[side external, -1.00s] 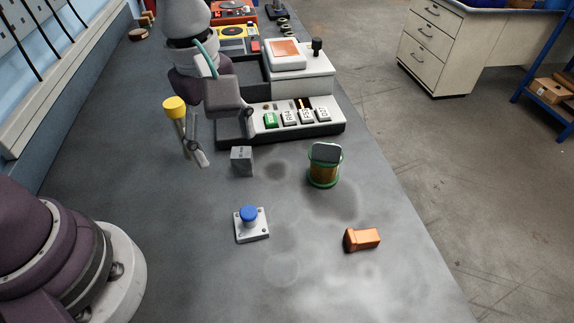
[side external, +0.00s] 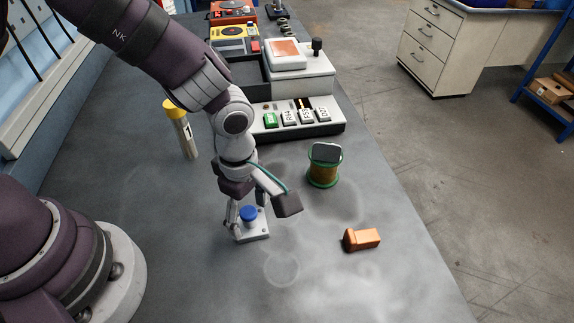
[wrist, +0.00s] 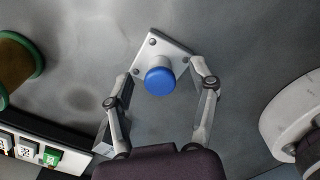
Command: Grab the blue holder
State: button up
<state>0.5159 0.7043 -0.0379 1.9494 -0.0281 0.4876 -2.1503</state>
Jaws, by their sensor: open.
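The blue holder (side external: 249,213) is a round blue knob on a pale square plate with bolts at its corners, lying on the grey bench. In the wrist view its blue knob (wrist: 160,81) is centred between the two fingers. My gripper (side external: 248,217) is low over the holder, pointing down, with its fingers spread. In the wrist view my gripper (wrist: 161,76) has one finger on each side of the knob, with a gap visible on both sides. How far the fingertips are above the plate is hard to tell.
A green-rimmed spool (side external: 323,172) with a dark block on top stands to the right. An orange piece (side external: 362,239) lies at front right. A yellow-capped tube (side external: 184,132) stands behind left. A white tray of labelled blocks (side external: 300,116) is behind. The bench front is clear.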

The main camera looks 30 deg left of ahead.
grip_shut()
jog(key=shift+r, duration=0.1)
dwell(0.3)
